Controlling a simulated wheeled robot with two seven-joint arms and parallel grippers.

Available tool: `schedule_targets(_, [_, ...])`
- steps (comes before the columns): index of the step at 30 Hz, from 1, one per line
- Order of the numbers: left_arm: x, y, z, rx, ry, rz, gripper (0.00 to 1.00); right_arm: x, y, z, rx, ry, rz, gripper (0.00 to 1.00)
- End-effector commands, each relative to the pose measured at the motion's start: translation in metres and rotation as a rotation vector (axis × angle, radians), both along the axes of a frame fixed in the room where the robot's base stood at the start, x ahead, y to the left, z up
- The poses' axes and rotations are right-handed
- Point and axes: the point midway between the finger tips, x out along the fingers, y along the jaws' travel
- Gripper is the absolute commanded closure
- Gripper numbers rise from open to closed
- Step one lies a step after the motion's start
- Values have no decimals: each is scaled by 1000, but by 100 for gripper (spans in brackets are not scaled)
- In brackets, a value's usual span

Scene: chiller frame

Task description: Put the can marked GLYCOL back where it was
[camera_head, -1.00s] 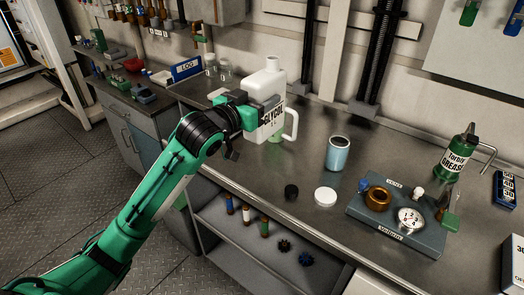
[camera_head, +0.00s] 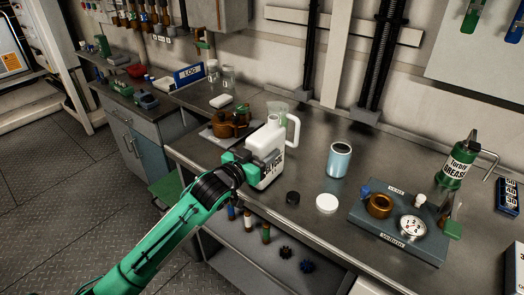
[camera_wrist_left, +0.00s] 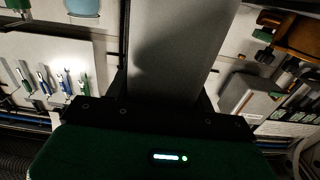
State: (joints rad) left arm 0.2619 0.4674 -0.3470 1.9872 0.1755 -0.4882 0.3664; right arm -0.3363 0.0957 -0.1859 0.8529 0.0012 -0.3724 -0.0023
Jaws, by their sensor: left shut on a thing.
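The white can marked GLYCOL (camera_head: 267,143) has a short neck on top and a loop handle on its right. My left gripper (camera_head: 246,166) is shut on the can's left and front side and partly covers its lettering. The can is over the front part of the bench. I cannot tell whether its base touches the top. In the left wrist view the can (camera_wrist_left: 180,50) fills the middle as a grey-white slab between the fingers. My right gripper is in no view.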

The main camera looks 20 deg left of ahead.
Motion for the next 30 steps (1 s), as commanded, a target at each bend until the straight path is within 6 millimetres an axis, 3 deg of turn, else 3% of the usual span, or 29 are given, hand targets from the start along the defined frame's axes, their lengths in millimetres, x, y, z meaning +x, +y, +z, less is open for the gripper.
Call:
schedule_targets(9, [0,0,0,-1,-4,0,100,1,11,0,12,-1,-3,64])
schedule_targets(10, [0,0,-2,0,0,0,42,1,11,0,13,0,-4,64])
schedule_targets(13, [0,0,-2,0,0,0,24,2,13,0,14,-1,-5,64])
schedule_targets(23, [0,0,1,1,-1,0,24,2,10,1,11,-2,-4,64])
schedule_targets(30, [-29,10,-2,2,2,0,24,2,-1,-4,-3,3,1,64])
